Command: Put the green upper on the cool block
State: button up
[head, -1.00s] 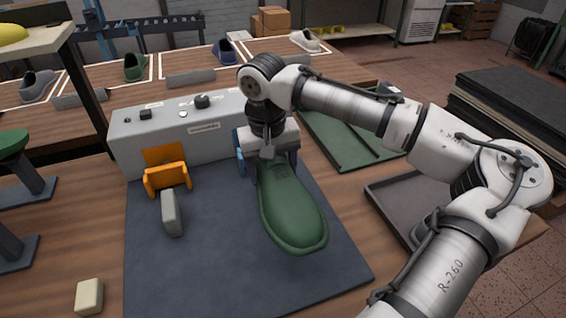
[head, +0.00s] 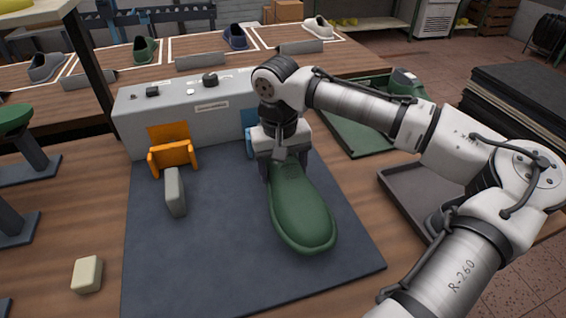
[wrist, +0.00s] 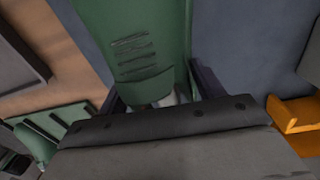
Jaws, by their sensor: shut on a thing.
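The green upper (head: 303,215) is in my gripper (head: 279,175), its rounded toe pointing toward the front right of the dark mat. My gripper is shut on its narrow back end. Whether the upper touches the mat or hangs just above it I cannot tell. In the wrist view the upper (wrist: 135,35) shows its row of slots, between the two fingers (wrist: 162,95). A blue block, which I take for the cool block (head: 249,120), stands against the grey console behind my gripper. My gripper hides most of it.
An orange block (head: 172,153) stands left of the blue one, with a grey upright piece (head: 175,192) before it. The console (head: 190,110) bounds the mat (head: 200,260) behind. A cream block (head: 87,274) lies left. A grey tray (head: 398,190) and green tray (head: 350,135) are right.

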jog(key=shift+f+b, duration=0.75)
jog(key=shift+f, duration=1.2)
jog(key=shift+f, duration=0.2)
jog(key=o, duration=1.2)
jog(key=r, duration=1.3)
jog(key=shift+s+a+r+b, duration=0.1)
jog(key=shift+a+r+b, duration=0.25)
jog(key=shift+r+b, duration=0.05)
